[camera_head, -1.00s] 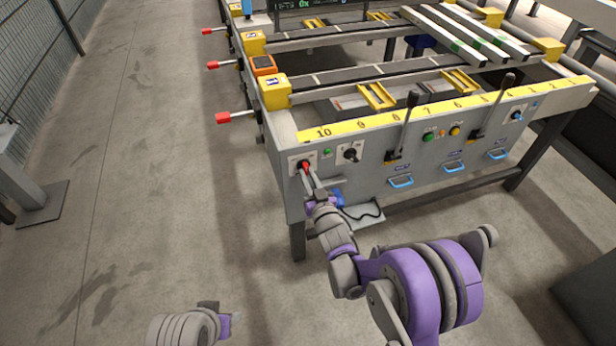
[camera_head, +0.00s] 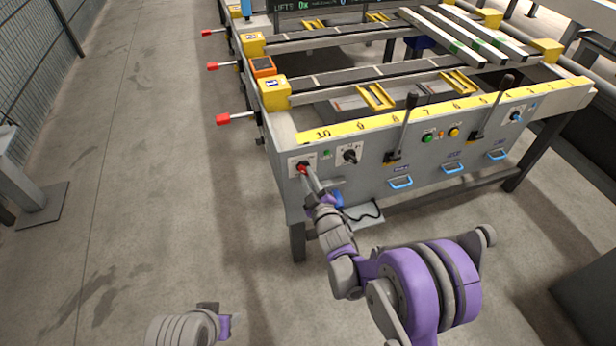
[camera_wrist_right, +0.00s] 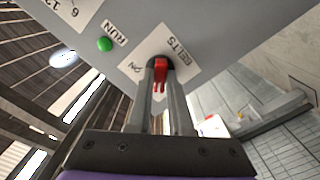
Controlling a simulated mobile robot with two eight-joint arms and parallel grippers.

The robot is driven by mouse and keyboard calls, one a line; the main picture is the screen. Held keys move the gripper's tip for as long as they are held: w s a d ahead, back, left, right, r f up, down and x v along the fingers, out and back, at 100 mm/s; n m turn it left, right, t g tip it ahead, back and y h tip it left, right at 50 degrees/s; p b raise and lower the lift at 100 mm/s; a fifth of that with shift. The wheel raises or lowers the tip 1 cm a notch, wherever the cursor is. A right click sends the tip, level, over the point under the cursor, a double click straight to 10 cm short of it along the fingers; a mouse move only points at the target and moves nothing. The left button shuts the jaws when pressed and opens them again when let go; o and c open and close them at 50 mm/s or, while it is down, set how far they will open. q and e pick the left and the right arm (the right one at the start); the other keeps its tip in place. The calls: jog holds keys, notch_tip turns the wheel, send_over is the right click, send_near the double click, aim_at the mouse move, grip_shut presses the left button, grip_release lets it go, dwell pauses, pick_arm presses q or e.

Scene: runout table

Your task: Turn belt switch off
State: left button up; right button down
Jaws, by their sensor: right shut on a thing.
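The belt switch is a red knob (camera_head: 302,168) on a white plate at the left end of the table's grey front panel. In the right wrist view the red knob (camera_wrist_right: 160,70) sits on the plate marked BELTS (camera_wrist_right: 178,47), with "ON" readable at one side. My right gripper (camera_head: 306,174) reaches the panel with its fingers on either side of the knob, shut on it; the fingers also show in the right wrist view (camera_wrist_right: 160,82). My left gripper (camera_head: 222,326) is low at the bottom edge, away from the table; its jaws are too unclear to judge.
A green RUN light (camera_wrist_right: 105,44) and a black rotary knob (camera_head: 350,155) are beside the switch. Two black levers (camera_head: 411,102) and blue handles (camera_head: 401,182) are further right. Red-tipped rods (camera_head: 223,119) stick out left. The floor at left is clear.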

jog(key=shift+n, duration=0.3)
dwell(0.4)
jog(key=c, duration=0.8)
grip_release()
jog(key=shift+s, duration=0.1)
jog(key=v, duration=1)
jog(key=shift+s+d, duration=0.15)
jog(key=shift+s, duration=0.15)
